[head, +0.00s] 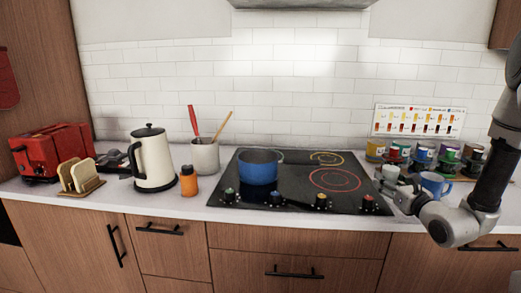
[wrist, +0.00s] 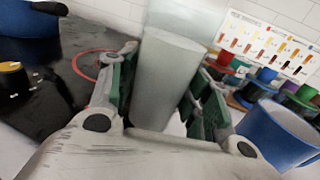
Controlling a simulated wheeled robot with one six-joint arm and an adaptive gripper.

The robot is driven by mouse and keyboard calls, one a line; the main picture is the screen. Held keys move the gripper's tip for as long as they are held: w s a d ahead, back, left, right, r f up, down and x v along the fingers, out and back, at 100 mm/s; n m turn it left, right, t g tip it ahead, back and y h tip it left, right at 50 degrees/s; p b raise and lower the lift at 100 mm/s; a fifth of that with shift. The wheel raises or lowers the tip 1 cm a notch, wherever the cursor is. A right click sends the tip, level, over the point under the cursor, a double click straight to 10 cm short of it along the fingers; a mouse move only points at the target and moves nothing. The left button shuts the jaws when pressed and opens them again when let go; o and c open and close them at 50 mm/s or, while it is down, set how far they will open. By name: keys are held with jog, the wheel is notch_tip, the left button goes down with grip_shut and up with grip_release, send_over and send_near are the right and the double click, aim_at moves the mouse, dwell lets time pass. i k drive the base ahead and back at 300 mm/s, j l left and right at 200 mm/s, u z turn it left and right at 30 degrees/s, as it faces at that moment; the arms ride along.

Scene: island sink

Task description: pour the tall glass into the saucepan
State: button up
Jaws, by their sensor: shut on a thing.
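The tall glass (wrist: 165,80) is pale and translucent and fills the middle of the wrist view. My gripper (wrist: 160,90) is shut on it, with a green-padded finger on each side. In the head view the glass (head: 390,173) shows small at the right of the cooktop, with my gripper (head: 398,188) around it. The glass looks close to upright; I cannot tell whether it touches the counter. The blue saucepan (head: 258,172) stands on the cooktop's left part, well to the left of my gripper. Its edge also shows in the wrist view (wrist: 28,22) at upper left.
A blue mug (head: 434,183) stands just right of the glass. Several coloured cups (head: 447,157) stand behind, below a chart (head: 418,120). The black cooktop (head: 300,195) has glowing rings on its right. An orange jar (head: 188,181), kettle (head: 153,160) and utensil crock (head: 205,156) stand left of the saucepan.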

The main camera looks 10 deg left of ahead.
aim_at(256, 166)
jog(key=i+l+u, duration=0.25)
jog(key=k+j, duration=0.45)
jog(key=i+j+u, duration=0.1)
jog(key=j+u, duration=0.35)
jog(key=i+l+u, duration=0.1)
jog(key=l+u, duration=0.7)
jog(key=l, duration=0.25)
jog(key=l+u, duration=0.4)
jog(key=k+l+u, duration=0.2)
jog(key=l+u, duration=0.2)
jog(key=l, duration=0.2)
